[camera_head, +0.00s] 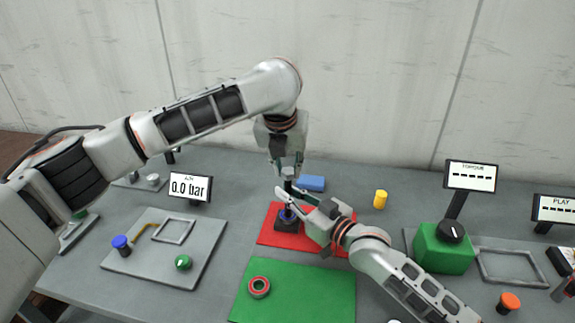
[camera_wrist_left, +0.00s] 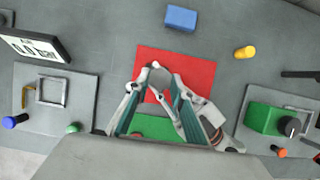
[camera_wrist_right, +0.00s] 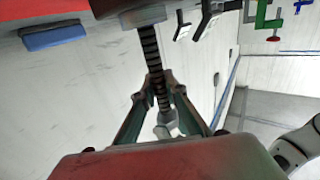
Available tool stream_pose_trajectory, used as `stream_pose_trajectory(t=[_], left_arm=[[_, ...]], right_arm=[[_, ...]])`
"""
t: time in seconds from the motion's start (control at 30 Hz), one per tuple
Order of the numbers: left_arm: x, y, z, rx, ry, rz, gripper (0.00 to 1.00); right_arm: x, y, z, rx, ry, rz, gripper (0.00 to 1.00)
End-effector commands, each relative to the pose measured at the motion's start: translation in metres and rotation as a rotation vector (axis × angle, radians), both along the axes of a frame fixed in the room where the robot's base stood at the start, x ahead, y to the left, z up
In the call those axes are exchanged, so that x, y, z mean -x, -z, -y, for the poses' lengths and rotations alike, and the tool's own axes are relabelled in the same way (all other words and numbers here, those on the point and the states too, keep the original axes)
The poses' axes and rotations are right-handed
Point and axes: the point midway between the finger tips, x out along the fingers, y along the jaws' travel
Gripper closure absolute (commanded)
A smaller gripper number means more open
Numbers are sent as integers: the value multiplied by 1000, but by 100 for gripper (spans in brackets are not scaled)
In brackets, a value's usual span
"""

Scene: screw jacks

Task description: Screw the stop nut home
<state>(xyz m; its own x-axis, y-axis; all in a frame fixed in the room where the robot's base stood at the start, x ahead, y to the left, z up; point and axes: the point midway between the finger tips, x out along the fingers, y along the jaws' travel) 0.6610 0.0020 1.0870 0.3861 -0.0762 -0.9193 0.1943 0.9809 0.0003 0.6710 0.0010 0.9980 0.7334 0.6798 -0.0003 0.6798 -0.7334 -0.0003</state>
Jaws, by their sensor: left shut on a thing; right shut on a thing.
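The screw jack (camera_head: 285,226), dark with a blue part, stands upright on a red mat. Its threaded screw (camera_wrist_right: 150,50) shows in the right wrist view, which is upside down. My left gripper (camera_head: 287,172) points down from above, shut on a grey round piece at the screw's top, apparently the stop nut (camera_head: 288,172). The grey piece also shows between the fingers in the left wrist view (camera_wrist_left: 160,76). My right gripper (camera_head: 284,198) reaches in from the right, below the left one, with its fingers closed around the screw. The nut's exact seating is hidden by the fingers.
The red mat (camera_head: 268,237) adjoins a green mat (camera_head: 325,290) holding a red ring (camera_head: 259,287). A blue block (camera_head: 312,183) and yellow cylinder (camera_head: 380,199) stand behind. A pressure panel (camera_head: 150,268) is left; a green box with a knob (camera_head: 440,254) is right.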

Motion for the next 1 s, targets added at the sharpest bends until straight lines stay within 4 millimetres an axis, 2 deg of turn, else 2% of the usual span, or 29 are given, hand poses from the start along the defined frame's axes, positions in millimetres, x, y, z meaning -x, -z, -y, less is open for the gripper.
stream_pose_trajectory(t=[0.23,0.37,1.0], left_arm=[[0,4,0,0,2,0,95],[0,4,-1,2,62,-5,95],[-6,3,-6,3,938,-5,95]], right_arm=[[0,1,0,1,0,-1,100],[0,1,0,1,0,-1,100],[0,1,0,1,0,-1,100]])
